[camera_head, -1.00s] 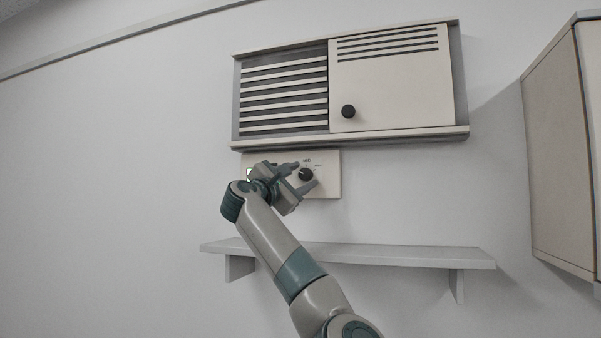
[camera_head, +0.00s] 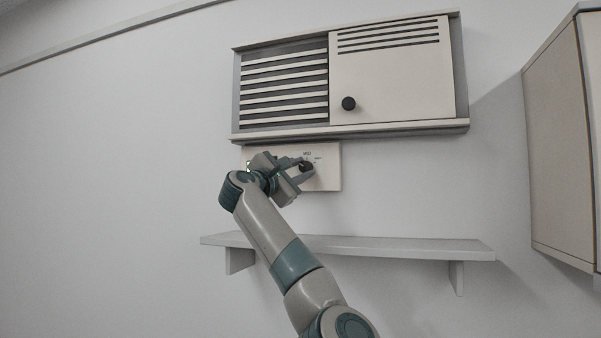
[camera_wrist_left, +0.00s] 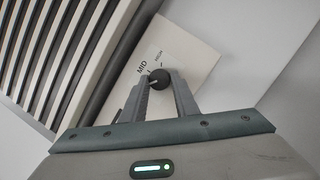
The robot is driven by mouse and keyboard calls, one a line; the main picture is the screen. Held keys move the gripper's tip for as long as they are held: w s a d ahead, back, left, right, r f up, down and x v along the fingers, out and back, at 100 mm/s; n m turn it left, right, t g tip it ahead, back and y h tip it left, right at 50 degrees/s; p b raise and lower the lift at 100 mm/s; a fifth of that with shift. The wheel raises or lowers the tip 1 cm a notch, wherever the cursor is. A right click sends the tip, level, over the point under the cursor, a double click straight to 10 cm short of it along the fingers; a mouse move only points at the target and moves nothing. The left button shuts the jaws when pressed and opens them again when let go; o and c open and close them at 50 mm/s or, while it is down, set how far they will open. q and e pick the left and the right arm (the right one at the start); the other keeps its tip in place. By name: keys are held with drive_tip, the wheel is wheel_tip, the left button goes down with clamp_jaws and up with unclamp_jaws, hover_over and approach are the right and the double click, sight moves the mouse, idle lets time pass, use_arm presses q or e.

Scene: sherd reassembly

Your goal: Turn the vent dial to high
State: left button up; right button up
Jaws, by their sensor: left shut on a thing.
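The vent dial (camera_head: 306,167) is a small round black knob on a cream control plate (camera_head: 329,168) under the wall vent. It also shows in the left wrist view (camera_wrist_left: 160,77), beside the printed words MID and a smaller label that looks like HIGH. A pale mark shows on the knob, but I cannot tell its exact setting. My left gripper (camera_wrist_left: 161,86) is shut on the dial, with one finger on each side. The fingers and wrist hide the left part of the plate in the head view. My right gripper is not in view.
Above the plate is a wall vent with slats (camera_head: 284,88) and a cream sliding panel (camera_head: 400,80) with a black knob (camera_head: 348,103). A grey shelf (camera_head: 400,247) runs below, behind my left arm. A cabinet (camera_head: 560,150) stands at the right.

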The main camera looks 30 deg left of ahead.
use_arm(q)
drive_tip(key=shift+a+f+m+h+b, duration=0.15)
drive_tip(key=shift+m+h+b, duration=0.45)
drive_tip(key=shift+m, duration=0.6)
drive_tip(key=m+g+b, duration=0.1)
drive_tip(key=m, duration=0.2)
drive_tip(key=shift+h, duration=0.3)
drive_tip(key=m, duration=0.1)
drive_tip(key=m+g, duration=0.1)
drive_tip(key=m, duration=0.1)
drive_tip(key=shift+a+r+h, duration=0.1)
drive_tip(key=shift+r+h, duration=0.15)
drive_tip(key=shift+h, duration=0.05)
drive_tip(key=m+g, duration=0.1)
drive_tip(key=m, duration=0.1)
drive_tip(key=shift+r+m, duration=0.1)
drive_tip(key=shift+m, duration=0.3)
drive_tip(key=m+g, duration=0.1)
drive_tip(key=m, duration=0.2)
drive_tip(key=shift+r, duration=0.15)
drive_tip(key=m+g+y+p, duration=0.1)
drive_tip(key=m, duration=0.2)
drive_tip(key=shift+r, duration=0.1)
drive_tip(key=m+g+p, duration=0.1)
drive_tip(key=m, duration=0.2)
drive_tip(key=shift+d+y, duration=0.2)
drive_tip(key=shift+y, duration=0.2)
drive_tip(key=shift+d+m+g+y+p, duration=0.1)
drive_tip(key=shift+m+g+y+p, duration=0.3)
drive_tip(key=shift+m, duration=0.5)
